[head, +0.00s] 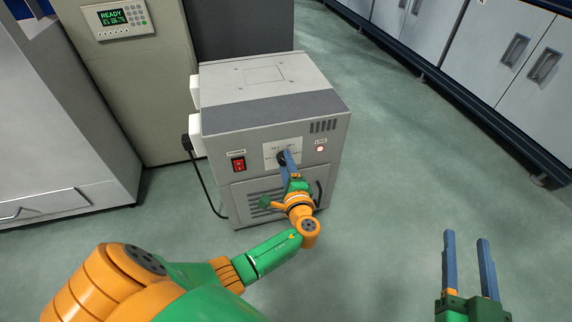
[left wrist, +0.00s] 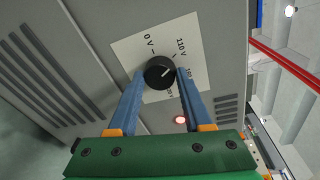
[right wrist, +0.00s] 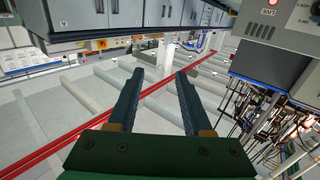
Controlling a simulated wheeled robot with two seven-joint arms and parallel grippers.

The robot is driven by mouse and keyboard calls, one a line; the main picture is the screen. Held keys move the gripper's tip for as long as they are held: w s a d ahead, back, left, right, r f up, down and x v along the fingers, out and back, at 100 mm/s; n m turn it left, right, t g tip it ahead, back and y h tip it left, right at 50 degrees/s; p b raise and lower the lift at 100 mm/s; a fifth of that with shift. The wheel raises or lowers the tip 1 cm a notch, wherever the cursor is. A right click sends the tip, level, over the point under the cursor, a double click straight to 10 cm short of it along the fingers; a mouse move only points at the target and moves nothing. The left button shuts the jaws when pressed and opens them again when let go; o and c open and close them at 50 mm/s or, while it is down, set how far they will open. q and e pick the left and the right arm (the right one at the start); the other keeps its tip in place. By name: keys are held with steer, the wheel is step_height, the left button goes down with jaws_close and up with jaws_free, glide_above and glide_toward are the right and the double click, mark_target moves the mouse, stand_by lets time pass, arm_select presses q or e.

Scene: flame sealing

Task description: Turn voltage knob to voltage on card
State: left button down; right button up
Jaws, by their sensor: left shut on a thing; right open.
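The black voltage knob (left wrist: 159,72) sits on a white dial plate (left wrist: 193,43) on the front of a grey power cabinet (head: 262,133). Printed marks on the plate include 0 V and 110 V. Other labels are partly covered by the right finger. A pale line on the knob points to the upper right in the left wrist view, toward the 110 V side. My left gripper (head: 285,157) is shut on the knob, a blue finger on each side. My right gripper (head: 466,237) is open and empty, away from the cabinet at lower right. I see no voltage card.
A red power switch (head: 238,165) and a small lit lamp (head: 320,149) flank the dial on the cabinet front. A black cable runs down its left side. A beige unit with a READY display (head: 111,17) stands behind left. Floor is clear to the right.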

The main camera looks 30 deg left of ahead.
arm_select(q)
steer(key=shift+c, duration=1.6)
jaws_free()
steer(key=p+v, duration=0.2)
steer(key=v, duration=0.5)
arm_select(e)
steer(key=s+d+f+g+h, duration=0.2)
steer(key=s+f+g, duration=0.4)
steer(key=f, duration=0.7)
steer(key=d+g, duration=0.1)
steer(key=g, duration=0.1)
steer(key=shift+s+m+g, duration=0.15)
steer(key=shift+m+g, duration=0.15)
steer(key=shift+m, duration=0.1)
arm_select(q)
steer(key=shift+d, duration=0.1)
arm_select(e)
steer(key=shift+f, duration=0.1)
